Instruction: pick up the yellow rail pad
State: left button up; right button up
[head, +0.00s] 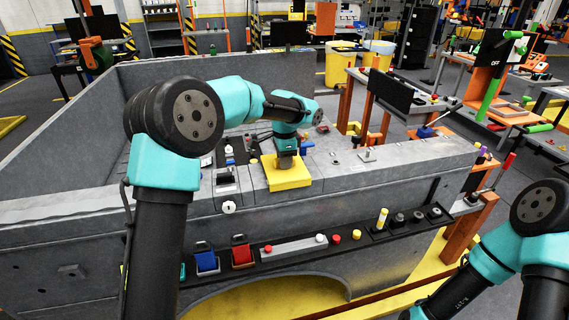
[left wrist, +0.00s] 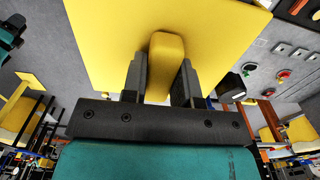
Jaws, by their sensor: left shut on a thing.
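The yellow rail pad (head: 287,174) is a flat yellow plate at the edge of the grey bed side, below my left gripper (head: 285,158) in the head view. In the left wrist view the yellow rail pad (left wrist: 230,45) fills the upper middle, and its rounded yellow handle (left wrist: 166,62) stands between the two dark fingers. My left gripper (left wrist: 160,88) is shut on that handle. I cannot tell whether the pad rests on the rail or is slightly above it. My right arm shows at the lower right of the head view, but its gripper is out of the picture.
Small parts lie on the rail left of the pad. The rail right of the pad (head: 420,152) is mostly clear.

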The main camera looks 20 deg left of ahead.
pick_arm(q)
jog(key=shift+r, duration=0.85)
jog(key=shift+s+d+r, duration=0.15)
jog(key=shift+s+r, duration=0.25)
jog(key=shift+r, duration=0.05)
jog(key=s+d+r, duration=0.1)
jog(key=s+d, duration=0.3)
jog(key=s, duration=1)
jog(key=shift+s+r, duration=0.15)
jog(key=shift+s, duration=0.2)
jog(key=shift+w, duration=0.1)
